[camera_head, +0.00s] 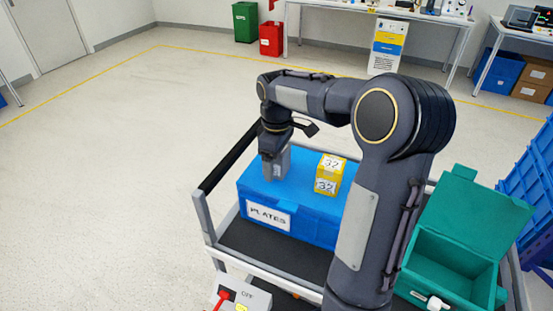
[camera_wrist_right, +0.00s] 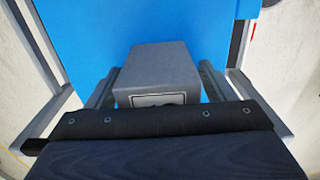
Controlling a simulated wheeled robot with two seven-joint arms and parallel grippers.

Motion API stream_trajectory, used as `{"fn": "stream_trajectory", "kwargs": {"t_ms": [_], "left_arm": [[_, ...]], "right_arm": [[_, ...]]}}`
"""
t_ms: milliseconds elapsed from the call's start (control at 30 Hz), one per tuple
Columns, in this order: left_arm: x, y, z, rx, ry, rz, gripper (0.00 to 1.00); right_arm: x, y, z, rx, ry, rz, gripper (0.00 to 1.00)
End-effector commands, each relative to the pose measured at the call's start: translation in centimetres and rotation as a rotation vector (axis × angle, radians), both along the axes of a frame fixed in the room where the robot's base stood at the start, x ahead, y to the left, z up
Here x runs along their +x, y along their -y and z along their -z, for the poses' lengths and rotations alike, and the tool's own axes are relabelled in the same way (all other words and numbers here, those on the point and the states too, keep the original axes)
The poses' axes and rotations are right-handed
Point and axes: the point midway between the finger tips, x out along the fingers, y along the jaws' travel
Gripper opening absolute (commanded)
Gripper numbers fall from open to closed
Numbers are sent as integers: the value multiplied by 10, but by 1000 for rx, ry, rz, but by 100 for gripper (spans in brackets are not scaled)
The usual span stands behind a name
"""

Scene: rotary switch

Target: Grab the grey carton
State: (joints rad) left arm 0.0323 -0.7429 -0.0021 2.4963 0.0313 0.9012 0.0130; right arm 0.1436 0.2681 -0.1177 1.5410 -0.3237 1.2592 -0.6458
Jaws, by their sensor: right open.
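The grey carton (camera_head: 283,163) stands on top of the blue box labelled PLATES (camera_head: 312,210), near its left back part. My right gripper (camera_head: 271,168) points down over the carton and partly hides it. In the right wrist view the carton (camera_wrist_right: 160,65) sits between the two spread fingers of my right gripper (camera_wrist_right: 157,85), one on each side. The gripper is open, and I cannot tell whether either finger touches the carton. My left gripper does not show.
A yellow carton marked 32 (camera_head: 329,174) stands on the blue box, right of the grey one. The box is on a cart with a raised rail (camera_head: 229,157). An open green bin (camera_head: 455,255) is at right, and a switch box marked OFF (camera_head: 252,296) at front.

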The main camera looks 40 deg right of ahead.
Motion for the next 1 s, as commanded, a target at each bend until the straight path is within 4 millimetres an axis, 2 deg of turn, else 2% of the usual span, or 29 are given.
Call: {"fn": "stream_trajectory", "kwargs": {"t_ms": [267,633,1000], "left_arm": [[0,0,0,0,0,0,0],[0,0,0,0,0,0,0],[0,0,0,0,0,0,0]], "right_arm": [[0,0,3,0,1,1,75],[0,0,3,0,1,0,27],[1,0,-3,-1,3,0,25]]}}
